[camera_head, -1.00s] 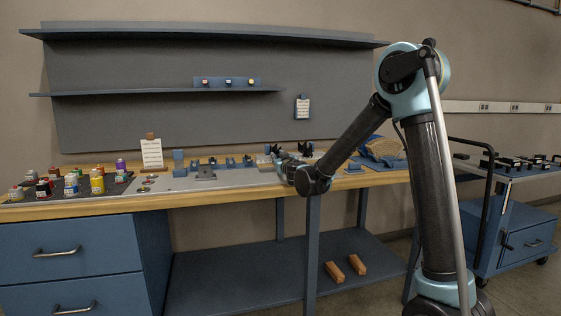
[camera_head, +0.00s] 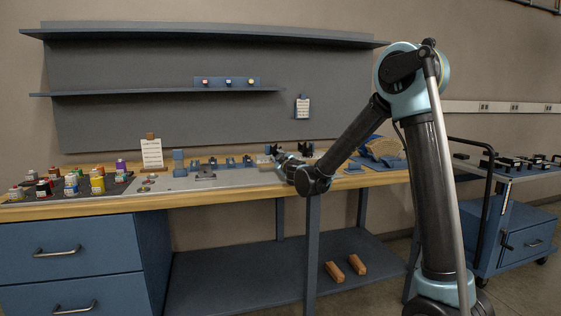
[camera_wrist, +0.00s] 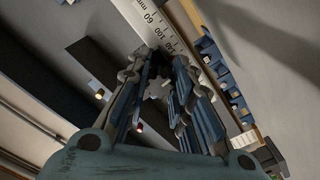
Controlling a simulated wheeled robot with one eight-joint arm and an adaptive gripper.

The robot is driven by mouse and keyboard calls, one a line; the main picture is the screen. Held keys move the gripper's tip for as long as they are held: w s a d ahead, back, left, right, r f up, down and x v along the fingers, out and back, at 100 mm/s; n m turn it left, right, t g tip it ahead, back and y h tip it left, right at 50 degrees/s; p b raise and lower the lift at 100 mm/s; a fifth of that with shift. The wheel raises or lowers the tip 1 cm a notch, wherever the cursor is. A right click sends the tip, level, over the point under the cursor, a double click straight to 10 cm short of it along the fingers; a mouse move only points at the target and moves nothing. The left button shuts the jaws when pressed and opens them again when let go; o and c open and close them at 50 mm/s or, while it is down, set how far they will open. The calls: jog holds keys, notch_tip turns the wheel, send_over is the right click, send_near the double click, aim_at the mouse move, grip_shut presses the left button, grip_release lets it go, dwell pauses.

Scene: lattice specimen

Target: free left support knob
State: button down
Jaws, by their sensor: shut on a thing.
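My gripper (camera_head: 277,153) reaches over the back of the bench, at a fixture with dark V-shaped supports; the right support (camera_head: 304,148) stands clear of it. In the wrist view my gripper (camera_wrist: 162,62) has its two blue-padded fingers on either side of a pale grey lobed knob (camera_wrist: 158,88). The jaws are shut on this knob. The fingers cover part of it, and its stem and the left support behind it are largely hidden. I cannot tell from the head view how far the knob is turned.
A white scale (camera_wrist: 150,22) with printed numbers runs just beyond the fingertips. Blue holders (camera_head: 229,162) stand in a row left of the gripper. Several bottles (camera_head: 97,182) stand at the far left. A cart (camera_head: 510,170) is at the right.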

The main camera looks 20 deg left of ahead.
jog(key=n, duration=0.4)
jog(key=shift+n, duration=0.3)
jog(key=n, duration=0.3)
jog(key=shift+n, duration=0.4)
jog(key=n, duration=0.4)
jog(key=shift+s, duration=0.1)
jog(key=n, duration=0.5)
jog(key=shift+f, duration=0.1)
jog(key=n, duration=0.4)
jog(key=shift+n, duration=0.3)
jog(key=n, duration=0.4)
jog(key=shift+d, duration=0.1)
jog(key=n, duration=0.5)
jog(key=shift+n, duration=1.8)
